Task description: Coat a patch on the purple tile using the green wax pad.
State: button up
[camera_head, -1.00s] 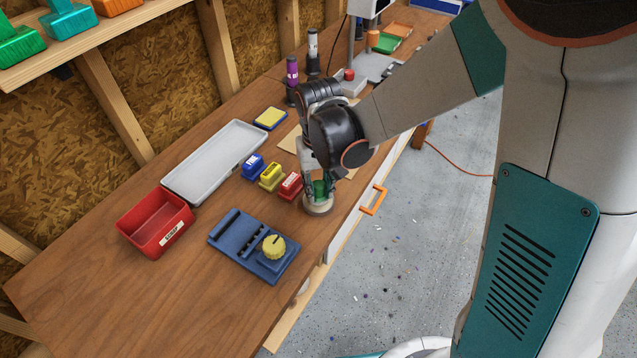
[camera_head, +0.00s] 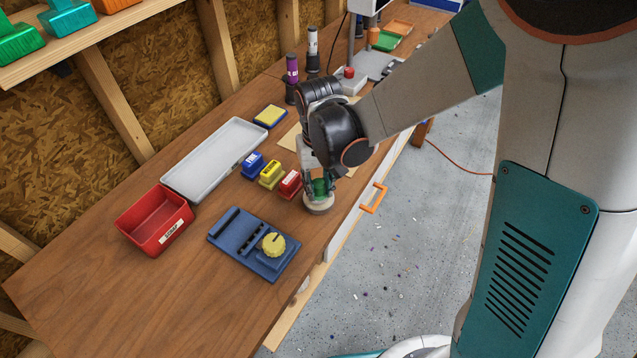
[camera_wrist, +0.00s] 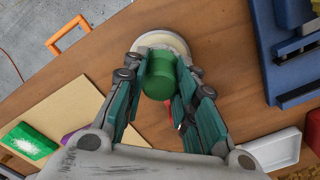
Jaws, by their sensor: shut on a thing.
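The green wax pad has a green cylindrical handle (camera_wrist: 158,76) on a pale round base; it also shows in the head view (camera_head: 319,207). It stands upright near the bench's front edge, its base seeming to rest on the wood. My gripper (camera_wrist: 160,82) is shut on the handle, one finger on each side; it points down in the head view (camera_head: 319,186). A purple patch (camera_wrist: 74,137), likely the purple tile, shows on a beige board (camera_wrist: 50,110) in the wrist view, mostly hidden behind my gripper. In the head view my arm hides that spot.
Red, yellow and blue labelled blocks (camera_head: 271,174) stand left of my gripper. A blue fixture with a yellow knob (camera_head: 255,244), a red bin (camera_head: 155,220) and a grey tray (camera_head: 215,160) lie further left.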

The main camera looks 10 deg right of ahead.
aim_at(319, 183)
jog(key=shift+f+b, duration=0.4)
dwell(1.4)
jog(key=shift+r, duration=0.15)
jog(key=shift+r+p, duration=2.45)
jog(key=shift+r, duration=1)
jog(key=shift+f, duration=0.1)
